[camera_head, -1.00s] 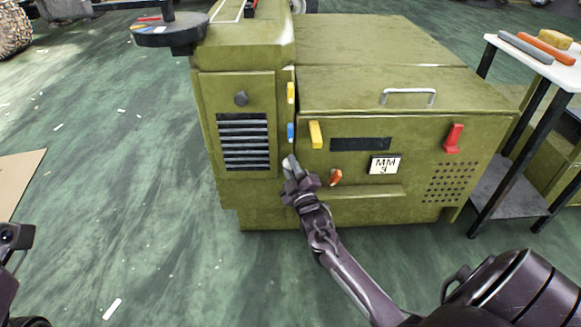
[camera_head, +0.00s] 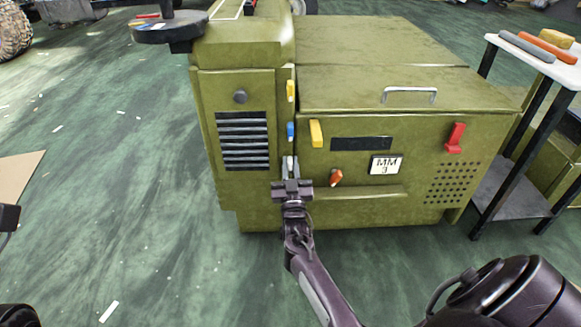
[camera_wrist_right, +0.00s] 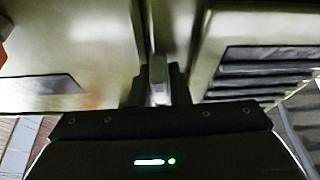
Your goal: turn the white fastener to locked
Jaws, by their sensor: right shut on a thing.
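The white fastener (camera_head: 290,164) stands upright on the seam of the green chassis, below the blue fastener (camera_head: 290,131). My right gripper (camera_head: 291,180) is at the fastener from below and shut on it. In the right wrist view the fastener (camera_wrist_right: 158,72) shows pale between the two dark fingers (camera_wrist_right: 158,88). Its lower end is hidden by the gripper. Only dark parts of mine show at the left edge of the head view, and my left gripper cannot be made out.
A yellow fastener (camera_head: 290,91) sits higher on the same seam. The front panel has a yellow handle (camera_head: 316,133), an orange knob (camera_head: 336,177) and a red lever (camera_head: 455,138). A vented panel (camera_head: 244,142) is left of the seam. A white-topped table (camera_head: 535,62) stands at the right.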

